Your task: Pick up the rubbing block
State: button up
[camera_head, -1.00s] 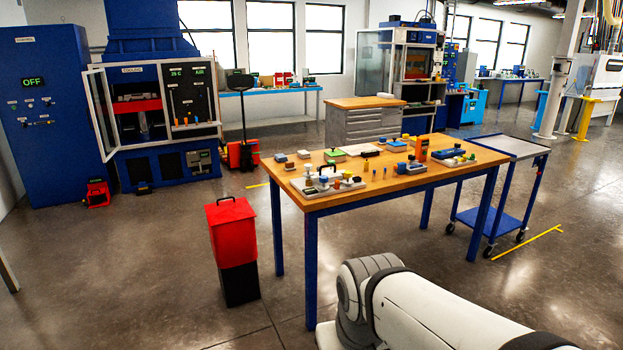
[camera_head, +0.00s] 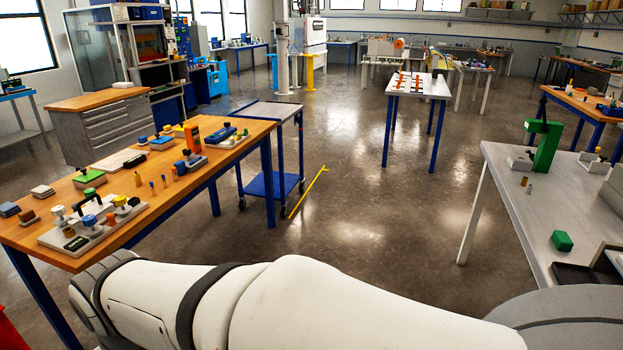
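I cannot tell for sure which thing is the rubbing block. Several small blocks lie on the left end of the wooden-topped table (camera_head: 113,208): a blue-grey block (camera_head: 9,209), a brown block (camera_head: 30,217) and a light grey block (camera_head: 42,191). A green-topped block (camera_head: 89,178) lies farther back on it. A green block (camera_head: 562,241) lies on the grey table (camera_head: 505,195) at the right. My white arm crosses the bottom of the view. My gripper is out of view.
A tray of knobbed tools (camera_head: 60,238) and an orange device (camera_head: 193,138) stand on the wooden table. A blue cart (camera_head: 262,184) stands beyond it. A green stand (camera_head: 546,148) rises on the grey table. The floor between the tables is open.

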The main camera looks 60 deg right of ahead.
aim_at(563, 243)
jog(key=z, duration=2.8)
jog(key=i, duration=3.25)
jog(key=z, duration=3.75)
